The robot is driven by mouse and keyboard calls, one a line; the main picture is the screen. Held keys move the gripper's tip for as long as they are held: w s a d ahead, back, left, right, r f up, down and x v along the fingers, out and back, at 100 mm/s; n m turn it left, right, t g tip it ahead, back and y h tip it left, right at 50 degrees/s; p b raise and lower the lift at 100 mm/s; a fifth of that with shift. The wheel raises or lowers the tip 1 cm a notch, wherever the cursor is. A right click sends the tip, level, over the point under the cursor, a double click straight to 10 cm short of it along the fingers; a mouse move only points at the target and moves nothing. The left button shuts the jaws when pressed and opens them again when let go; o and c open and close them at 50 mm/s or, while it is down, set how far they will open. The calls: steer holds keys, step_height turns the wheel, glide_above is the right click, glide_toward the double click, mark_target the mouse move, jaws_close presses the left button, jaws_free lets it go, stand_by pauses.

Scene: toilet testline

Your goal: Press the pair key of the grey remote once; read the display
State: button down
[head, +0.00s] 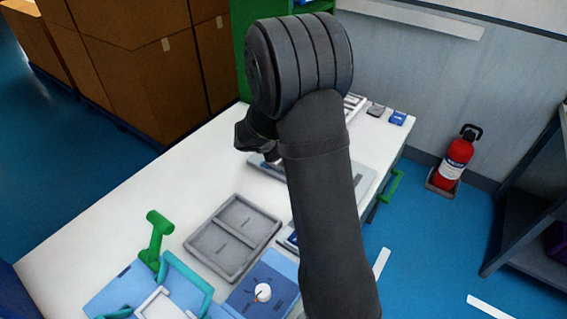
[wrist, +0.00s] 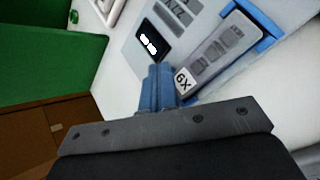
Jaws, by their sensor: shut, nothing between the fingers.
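A grey remote (wrist: 222,50) lies at the upper right of the wrist view, with a row of darker grey keys and a white "6X" label at its near end. Its key markings are too blurred to tell. A black display (wrist: 151,42) beside it shows two white rounded shapes; I cannot read them surely. My gripper (wrist: 157,72) is shut and empty, its blue fingers just below the display and left of the remote's labelled end. Contact with either cannot be told. In the head view my gripper (head: 270,157) is over the far part of the bench, and my arm hides much there.
A blue holder (wrist: 266,22) borders the remote. A light panel (wrist: 192,22) with printed letters lies behind. On the white bench (head: 150,200) are a grey divided tray (head: 212,255), a green stand (head: 157,238) and a blue tray (head: 240,300) with a white round piece (head: 263,292).

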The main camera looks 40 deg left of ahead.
steer(key=shift+f, duration=1.1)
stand_by(1.2)
steer(key=shift+f, duration=0.45)
steer(key=shift+f, duration=0.6)
stand_by(0.7)
steer(key=shift+r, duration=0.15)
stand_by(0.5)
steer(key=shift+r, duration=0.9)
steer(key=shift+r, duration=2.5)
